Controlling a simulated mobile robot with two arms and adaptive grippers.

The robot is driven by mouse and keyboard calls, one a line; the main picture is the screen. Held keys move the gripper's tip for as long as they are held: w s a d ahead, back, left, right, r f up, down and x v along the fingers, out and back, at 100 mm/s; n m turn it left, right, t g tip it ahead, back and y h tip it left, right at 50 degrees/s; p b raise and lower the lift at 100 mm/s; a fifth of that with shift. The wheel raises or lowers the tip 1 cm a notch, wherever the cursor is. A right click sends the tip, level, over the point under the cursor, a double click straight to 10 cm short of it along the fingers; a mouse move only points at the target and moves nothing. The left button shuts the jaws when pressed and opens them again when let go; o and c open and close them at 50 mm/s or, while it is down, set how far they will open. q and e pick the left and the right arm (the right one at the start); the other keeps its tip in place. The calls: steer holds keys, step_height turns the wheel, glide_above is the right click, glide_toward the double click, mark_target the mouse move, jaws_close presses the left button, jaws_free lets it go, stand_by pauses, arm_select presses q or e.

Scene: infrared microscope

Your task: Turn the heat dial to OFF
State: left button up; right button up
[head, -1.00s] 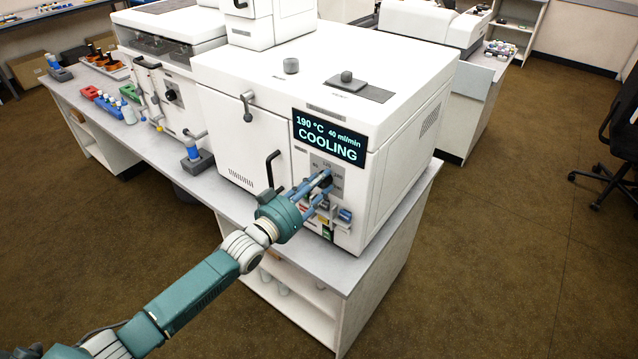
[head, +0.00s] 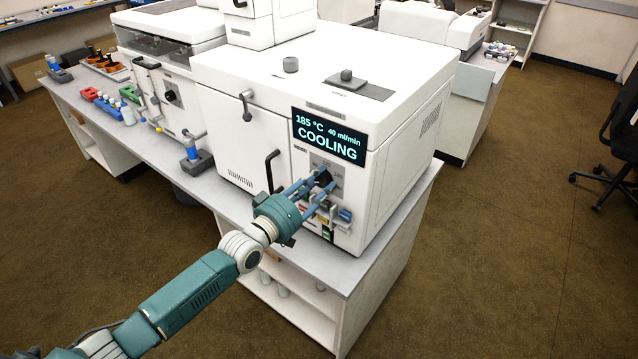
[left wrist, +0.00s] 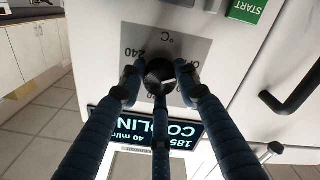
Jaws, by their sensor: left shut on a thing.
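The heat dial (head: 324,178) is a black knob on a grey scale plate (head: 338,166) on the front of the white instrument. In the left wrist view the dial (left wrist: 159,77) sits between the blue fingers, with a pale pointer line on its face. My left gripper (head: 318,186) is shut around the dial. The scale shows upside down in the left wrist view, with 240 and part of OFF legible; the fingers hide the rest. The display (head: 329,136) above reads 185 °C, 40 ml/min, COOLING. My right gripper is not in view.
Below the dial are small coloured buttons, with a green START button (left wrist: 247,10) in the left wrist view. A black door handle (head: 271,169) stands out left of the dial. The bench (head: 345,270) has a narrow free strip in front of the instrument.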

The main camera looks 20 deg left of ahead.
arm_select(q)
steer(key=shift+w+a+r, duration=0.1)
steer(key=shift+a+r, duration=0.05)
steer(key=shift+r, duration=0.2)
steer(key=o, duration=1.1)
steer(key=shift+o, duration=0.2)
steer(key=shift+f, duration=0.15)
steer(key=shift+s+a+f, duration=0.1)
steer(key=shift+s, duration=0.15)
steer(key=v, duration=1.1)
steer(key=shift+s, duration=0.3)
steer(key=shift+a, duration=0.1)
